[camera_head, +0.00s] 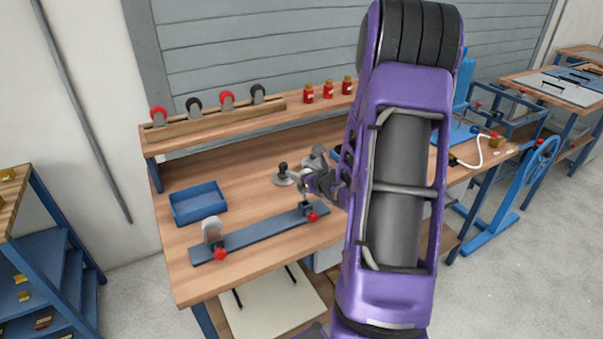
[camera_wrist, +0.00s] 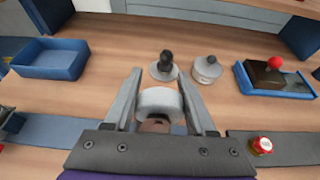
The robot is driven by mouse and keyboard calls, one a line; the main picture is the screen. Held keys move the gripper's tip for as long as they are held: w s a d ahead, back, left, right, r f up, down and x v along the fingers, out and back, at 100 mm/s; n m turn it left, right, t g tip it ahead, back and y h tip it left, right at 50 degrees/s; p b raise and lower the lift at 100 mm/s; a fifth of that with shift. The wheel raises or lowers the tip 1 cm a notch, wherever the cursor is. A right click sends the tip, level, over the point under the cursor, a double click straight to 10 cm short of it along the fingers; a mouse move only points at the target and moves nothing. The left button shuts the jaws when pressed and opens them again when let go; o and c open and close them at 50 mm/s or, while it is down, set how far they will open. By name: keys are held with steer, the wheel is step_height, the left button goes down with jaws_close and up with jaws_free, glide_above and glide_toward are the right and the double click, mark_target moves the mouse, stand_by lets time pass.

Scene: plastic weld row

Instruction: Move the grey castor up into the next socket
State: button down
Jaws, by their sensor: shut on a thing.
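My gripper (camera_wrist: 160,98) is shut on a pale grey castor (camera_wrist: 160,103), its round wheel between the two fingers. In the head view my gripper (camera_head: 312,184) is above the right part of a blue rail (camera_head: 258,235), partly hidden by my arm. A small dark blue socket block (camera_head: 306,208) with a red knob (camera_head: 313,217) is close below it. Another pale grey castor wheel (camera_head: 212,230) stands at the rail's left end, with a red knob (camera_head: 220,253) in front. Whether the held castor touches the socket cannot be told.
A blue tray (camera_head: 198,214) lies behind the rail. A grey disc with black knob (camera_wrist: 164,70) and a round grey weight (camera_wrist: 207,69) stand beyond my fingers. A red-balled device (camera_wrist: 272,75) is at the right. Castors and red jars (camera_head: 328,89) line the back shelf.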

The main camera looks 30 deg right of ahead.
stand_by(0.4)
steer(key=shift+f+b, duration=1.05)
steer(key=shift+b, duration=0.05)
steer(key=shift+f+b, duration=0.2)
steer(key=shift+b, duration=0.25)
steer(key=shift+f+b, duration=0.35)
steer(key=shift+b, duration=0.05)
steer(key=shift+f+b, duration=0.7)
steer(key=shift+b, duration=0.45)
stand_by(1.3)
jaws_free()
stand_by(0.5)
